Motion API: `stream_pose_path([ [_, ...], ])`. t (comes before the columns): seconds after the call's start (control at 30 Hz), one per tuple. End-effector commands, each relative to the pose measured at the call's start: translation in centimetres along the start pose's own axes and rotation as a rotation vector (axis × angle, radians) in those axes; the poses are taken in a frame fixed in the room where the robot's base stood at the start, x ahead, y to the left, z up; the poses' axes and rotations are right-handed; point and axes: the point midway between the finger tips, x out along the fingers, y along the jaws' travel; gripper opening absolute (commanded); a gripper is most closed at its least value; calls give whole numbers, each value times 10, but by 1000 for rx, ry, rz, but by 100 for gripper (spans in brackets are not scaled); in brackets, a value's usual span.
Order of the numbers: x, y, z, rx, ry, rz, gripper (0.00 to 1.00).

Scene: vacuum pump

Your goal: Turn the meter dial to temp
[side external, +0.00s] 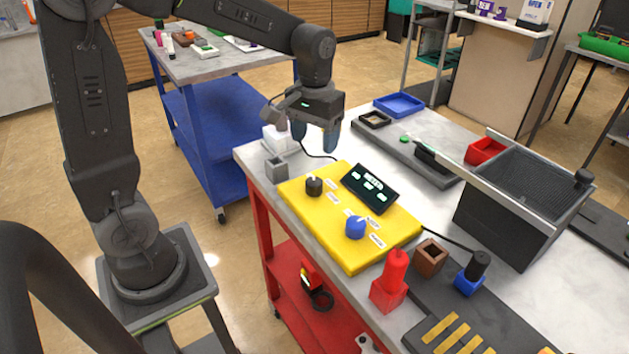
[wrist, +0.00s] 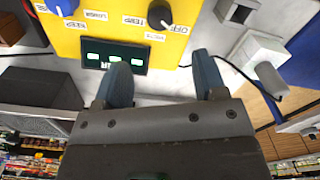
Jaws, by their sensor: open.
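The yellow meter panel (side external: 300,210) lies on the grey worktop. It carries a black dial (side external: 314,186), a blue dial (side external: 355,228) and a dark tilted display (side external: 370,188) with lit green-white fields. In the wrist view the black dial (wrist: 160,14) has small white labels around it, one reading OFF (wrist: 178,29); the blue dial (wrist: 62,7) is partly cut off at the top edge. I cannot tell for sure which label either dial points to. My gripper (side external: 315,133) is open and empty, above and behind the panel, apart from both dials. Its two fingers (wrist: 160,68) point toward the panel.
A white block (side external: 281,139) and a small grey holder (side external: 276,169) stand left of the panel. A red bottle (side external: 394,270), brown box (side external: 431,257) and blue-based black part (side external: 472,270) are in front right. A large dark machine (side external: 510,220) stands right.

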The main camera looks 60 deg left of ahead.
Motion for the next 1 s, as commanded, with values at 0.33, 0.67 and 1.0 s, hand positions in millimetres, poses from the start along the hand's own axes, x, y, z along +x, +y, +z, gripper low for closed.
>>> stream_pose_path([
  [0.33, 73, 0, 1, 1, -6, -2, 65],
  [0.67, 111, 0, 0, 1, -3, -1, 65],
  [1.0, 114, 0, 0, 1, -1, -1, 65],
])
